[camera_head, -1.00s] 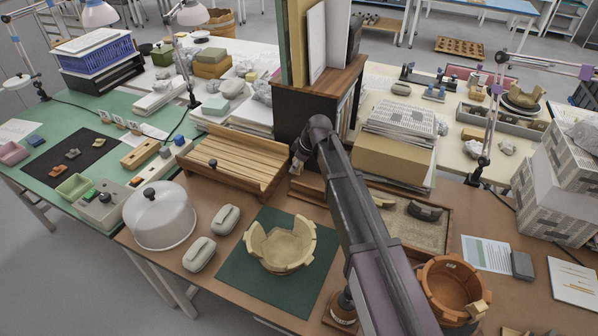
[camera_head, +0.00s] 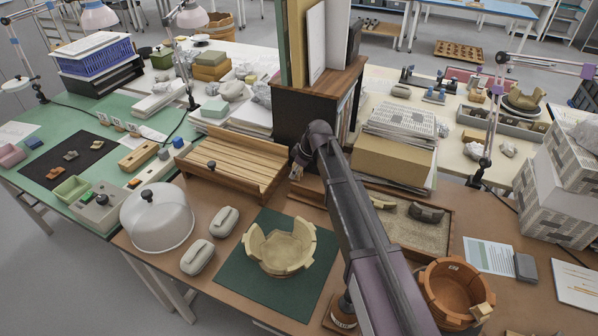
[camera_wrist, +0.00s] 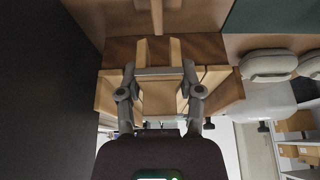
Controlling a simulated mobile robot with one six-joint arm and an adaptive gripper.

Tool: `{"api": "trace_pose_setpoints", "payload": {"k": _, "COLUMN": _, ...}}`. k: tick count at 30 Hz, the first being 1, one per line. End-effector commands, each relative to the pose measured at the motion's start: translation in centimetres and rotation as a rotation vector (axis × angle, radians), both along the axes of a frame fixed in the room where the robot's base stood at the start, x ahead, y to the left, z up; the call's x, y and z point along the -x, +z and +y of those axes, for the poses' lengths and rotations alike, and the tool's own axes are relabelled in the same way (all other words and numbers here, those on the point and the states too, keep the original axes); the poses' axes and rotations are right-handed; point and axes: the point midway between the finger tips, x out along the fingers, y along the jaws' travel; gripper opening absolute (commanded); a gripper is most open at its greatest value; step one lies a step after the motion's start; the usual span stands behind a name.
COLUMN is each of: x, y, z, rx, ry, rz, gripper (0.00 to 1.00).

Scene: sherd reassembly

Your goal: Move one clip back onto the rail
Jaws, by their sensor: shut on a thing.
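My gripper (camera_wrist: 160,72) is shut on a pale wooden clip (camera_wrist: 160,97), which sits between its two fingers with two prongs pointing up in the wrist view. In the head view my gripper (camera_head: 296,172) is low beside the right end of the slatted wooden tray, partly hidden by its own wrist. A wooden strip, which looks like the rail (camera_wrist: 157,14), lies ahead of the clip in the wrist view. I cannot tell whether the clip touches it. Another pale clip (camera_head: 482,312) sits on the rim of the terracotta pot (camera_head: 452,290).
The slatted tray (camera_head: 235,160) is left of my gripper, and a dark bookcase (camera_head: 310,110) stands close behind. A cream broken bowl (camera_head: 280,248) rests on a green mat (camera_head: 262,280). A clear dome (camera_head: 157,218) and two grey-white oblong blocks stand left. A sand tray (camera_head: 415,232) lies right.

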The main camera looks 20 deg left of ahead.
Motion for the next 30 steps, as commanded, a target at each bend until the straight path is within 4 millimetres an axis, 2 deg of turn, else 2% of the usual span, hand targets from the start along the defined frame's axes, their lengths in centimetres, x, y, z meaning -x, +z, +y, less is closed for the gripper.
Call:
{"api": "trace_pose_setpoints", "payload": {"k": 6, "x": 0.0, "y": -1.6, "z": 0.0, "rx": 0.0, "ry": 0.0, "rz": 0.0, "gripper": 0.28}}
{"api": "trace_pose_setpoints", "payload": {"k": 15, "x": 0.0, "y": -2.8, "z": 0.1, "rx": 0.0, "ry": 0.001, "rz": 0.0, "gripper": 0.28}}
{"api": "trace_pose_setpoints", "payload": {"k": 30, "x": 0.0, "y": -3.0, "z": 0.1, "rx": 0.0, "ry": 0.001, "rz": 0.0, "gripper": 0.28}}
